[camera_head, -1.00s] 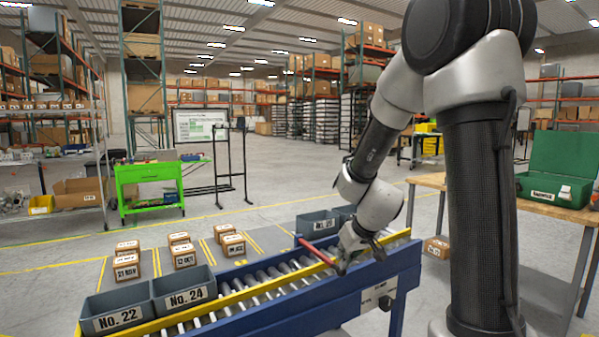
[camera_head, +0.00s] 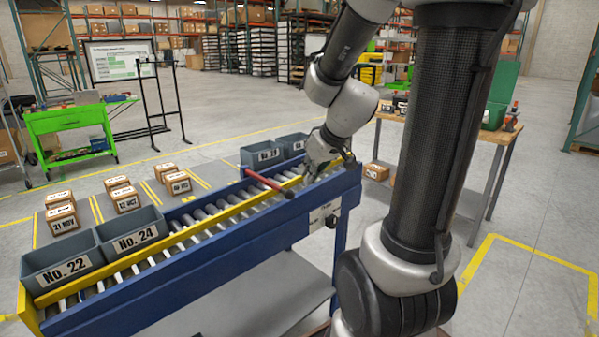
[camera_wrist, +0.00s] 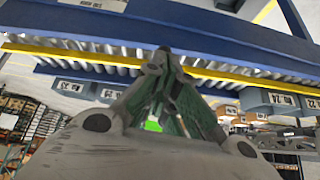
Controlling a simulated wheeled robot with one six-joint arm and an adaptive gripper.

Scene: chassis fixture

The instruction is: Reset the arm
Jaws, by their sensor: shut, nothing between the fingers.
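My gripper (camera_head: 312,181) is at the end of my bent grey arm, over the right part of the roller conveyor (camera_head: 232,212), to the right of the red bar (camera_head: 266,180). In the wrist view, the fingers of my gripper (camera_wrist: 163,60) come together at the tips with nothing between them. The conveyor's rollers and yellow rail (camera_wrist: 70,52) show beyond the fingertips. Whether the fingertips touch the conveyor I cannot tell.
Bin No. 22 (camera_head: 62,267) and bin No. 24 (camera_head: 132,236) stand at the conveyor's left end; another bin (camera_head: 262,153) is behind it. Several dated cartons (camera_head: 122,197) sit on the floor. A wooden table (camera_head: 485,135) is at right.

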